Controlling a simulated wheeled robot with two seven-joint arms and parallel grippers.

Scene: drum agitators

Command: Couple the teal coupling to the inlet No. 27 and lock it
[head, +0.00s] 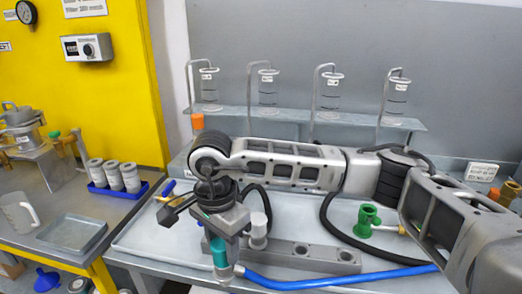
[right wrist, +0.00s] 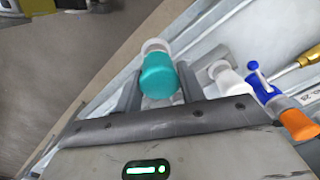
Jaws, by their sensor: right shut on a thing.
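My right gripper (head: 225,240) is shut on the teal coupling (head: 219,252), at the left end of a grey block (head: 322,260) with round holes. The right wrist view shows the teal coupling (right wrist: 158,78) between the fingers, with a white ring at its far end. A blue hose (head: 330,281) runs right from near the coupling's lower end. A white fitting (head: 258,230) stands just right of the gripper. I cannot read the number 27 on any inlet, and cannot tell whether the coupling touches one. My left gripper is not in view.
A green fitting (head: 368,220) stands on the bench behind the block, near a dark hose (head: 345,236). Several glass cylinders (head: 268,90) stand on the rear shelf. The right wrist view shows a blue valve lever (right wrist: 260,82) and an orange part (right wrist: 298,124) close to the gripper.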

